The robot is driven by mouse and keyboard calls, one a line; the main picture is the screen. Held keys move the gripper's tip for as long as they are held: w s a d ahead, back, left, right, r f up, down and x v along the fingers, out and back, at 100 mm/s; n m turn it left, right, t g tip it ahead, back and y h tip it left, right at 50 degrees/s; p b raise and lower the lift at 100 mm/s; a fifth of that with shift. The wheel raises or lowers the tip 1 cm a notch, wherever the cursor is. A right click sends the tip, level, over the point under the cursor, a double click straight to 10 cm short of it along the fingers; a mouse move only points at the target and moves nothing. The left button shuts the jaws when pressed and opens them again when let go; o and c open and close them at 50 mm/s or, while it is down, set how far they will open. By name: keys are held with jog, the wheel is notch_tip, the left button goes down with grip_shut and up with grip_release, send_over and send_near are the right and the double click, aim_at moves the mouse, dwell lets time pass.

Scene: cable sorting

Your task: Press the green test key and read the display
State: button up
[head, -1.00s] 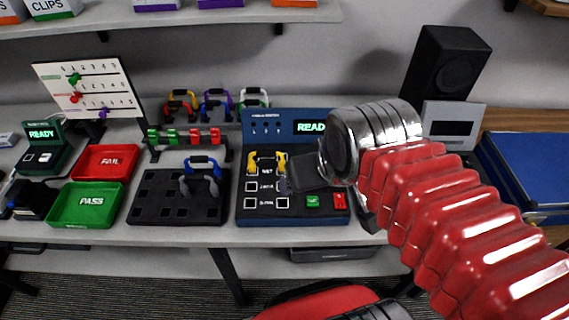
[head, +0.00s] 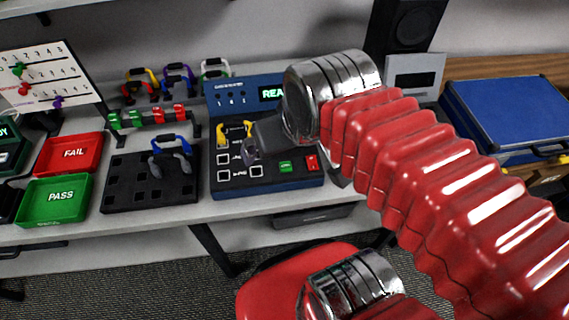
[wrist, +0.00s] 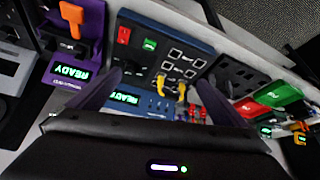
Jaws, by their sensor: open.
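The blue tester (head: 264,183) stands on the bench in the head view. Its green key (head: 285,166) is at the lower right of its dark panel, beside a red key (head: 312,162). The green key also shows in the wrist view (wrist: 150,45). The tester's display (head: 271,93) is lit; the arm hides its right part in the head view. A yellow-ended cable (head: 235,131) sits in the top sockets. My gripper (wrist: 158,80) is open and empty over the tester, apart from the green key.
A black socket block (head: 151,196) with a blue-ended cable, a green PASS tray (head: 55,216) and a red FAIL tray (head: 70,154) lie left of the tester. A blue case (head: 508,112) is at right.

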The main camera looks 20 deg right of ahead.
grip_shut()
dwell(1.1)
dwell(0.4)
